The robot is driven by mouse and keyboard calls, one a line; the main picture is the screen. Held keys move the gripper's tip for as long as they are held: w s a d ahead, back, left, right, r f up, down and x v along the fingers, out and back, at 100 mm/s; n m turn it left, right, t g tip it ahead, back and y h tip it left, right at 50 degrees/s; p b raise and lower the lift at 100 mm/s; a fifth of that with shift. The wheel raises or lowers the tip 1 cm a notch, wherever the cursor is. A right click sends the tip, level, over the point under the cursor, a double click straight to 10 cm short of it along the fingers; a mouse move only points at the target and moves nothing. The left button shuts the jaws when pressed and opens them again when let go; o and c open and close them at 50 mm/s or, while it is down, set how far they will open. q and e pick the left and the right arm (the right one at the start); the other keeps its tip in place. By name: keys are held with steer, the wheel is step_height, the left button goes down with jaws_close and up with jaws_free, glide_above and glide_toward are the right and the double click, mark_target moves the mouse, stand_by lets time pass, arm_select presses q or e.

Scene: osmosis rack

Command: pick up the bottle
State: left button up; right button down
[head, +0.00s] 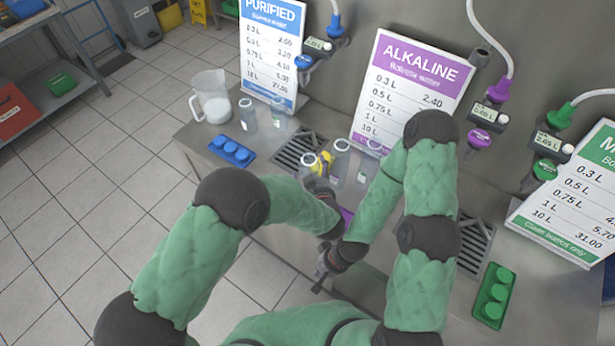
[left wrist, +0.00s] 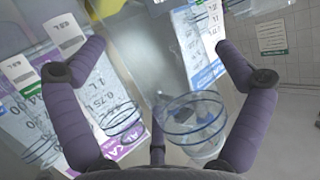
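Several clear bottles stand on the metal counter. One clear bottle (head: 341,160) stands by the purple ALKALINE sign, with another bottle (head: 367,165) to its right and one (head: 309,162) to its left. My left gripper (head: 322,187) is at the near side of these bottles, partly hidden by my arm. In the left wrist view its fingers (left wrist: 158,46) are spread wide. A clear bottle with a blue ring (left wrist: 195,125) shows between them, and another bottle (left wrist: 120,118) is near the left finger. My right gripper (head: 324,272) is lower, near the counter's front; its fingers are unclear.
Two more bottles (head: 248,116) and a clear jug (head: 211,102) stand at the left. A blue cap tray (head: 232,150) and a green cap tray (head: 494,296) lie on the counter (head: 545,290). Dispenser nozzles (head: 480,138) stick out from the wall. Tiled floor lies left.

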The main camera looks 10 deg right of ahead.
arm_select(q)
steer(key=c, duration=0.8)
